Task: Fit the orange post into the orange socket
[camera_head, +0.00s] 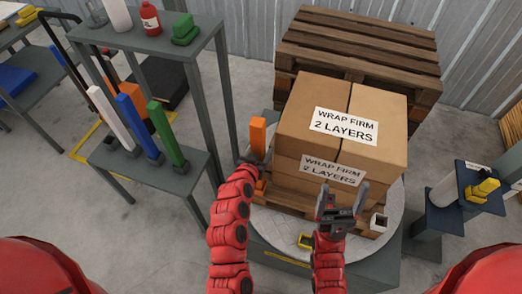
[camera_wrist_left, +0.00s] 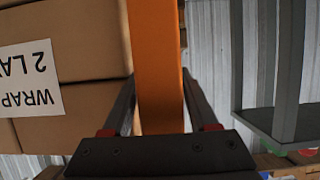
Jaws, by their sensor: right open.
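The orange post (camera_head: 258,134) stands upright at the left side of the stacked boxes. My left gripper (camera_head: 250,165) is shut on it; in the left wrist view the post (camera_wrist_left: 158,65) runs between the two fingers (camera_wrist_left: 160,105). An orange patch (camera_head: 261,185) shows below the gripper. I cannot tell whether it is the post's lower end or the orange socket, as my left arm hides part of it. My right gripper (camera_head: 341,194) is open and empty in front of the boxes.
A round turntable (camera_head: 283,225) carries a pallet with cardboard boxes (camera_head: 375,115). White, blue and green posts (camera_head: 166,133) stand on a shelf at left. A dark stand (camera_head: 450,215) is at right.

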